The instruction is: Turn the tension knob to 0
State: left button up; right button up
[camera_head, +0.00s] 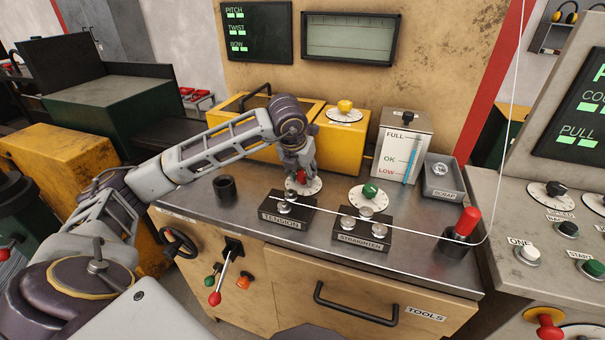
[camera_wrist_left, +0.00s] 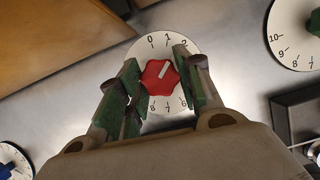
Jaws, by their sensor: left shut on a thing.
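The red tension knob (camera_head: 301,176) sits on a white numbered dial (camera_head: 315,186) behind the black block labelled TENSION (camera_head: 281,219). It also shows in the left wrist view (camera_wrist_left: 157,82), where its white mark points up and to the right, near the 2 and past the 1. The 0 stands at the dial's top, left of the mark. My left gripper (camera_head: 300,168) reaches down onto the knob from above and is shut on it, with a green-padded finger at each side. The fingers hide parts of the dial's sides. My right gripper is not in view.
A green knob (camera_head: 369,190) on its own dial stands to the right, behind the STRAIGHTEN block (camera_head: 362,240). A dark cup (camera_head: 225,190) stands to the left. A yellow box (camera_head: 340,140) stands behind, and a gauge panel (camera_head: 402,150) behind right. A red-handled tool (camera_head: 466,224) stands front right.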

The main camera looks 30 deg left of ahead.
pick_arm(q)
jog(key=shift+n+y, duration=0.4)
jog(key=shift+n, duration=0.7)
jog(key=n+y, duration=0.1)
jog(key=n, duration=0.2)
jog(key=shift+d+g, duration=0.1)
jog(key=shift+g, duration=0.3)
jog(key=shift+n, duration=0.6)
jog(key=shift+w+n+g+y, duration=0.1)
jog(key=shift+n+g+y, duration=0.2)
jog(key=shift+r+n+p, duration=0.1)
jog(key=shift+n+p, duration=0.4)
jog(key=shift+n+g+y+p, duration=0.4)
jog(key=shift+n+p, duration=0.15)
jog(key=shift+n, duration=0.35)
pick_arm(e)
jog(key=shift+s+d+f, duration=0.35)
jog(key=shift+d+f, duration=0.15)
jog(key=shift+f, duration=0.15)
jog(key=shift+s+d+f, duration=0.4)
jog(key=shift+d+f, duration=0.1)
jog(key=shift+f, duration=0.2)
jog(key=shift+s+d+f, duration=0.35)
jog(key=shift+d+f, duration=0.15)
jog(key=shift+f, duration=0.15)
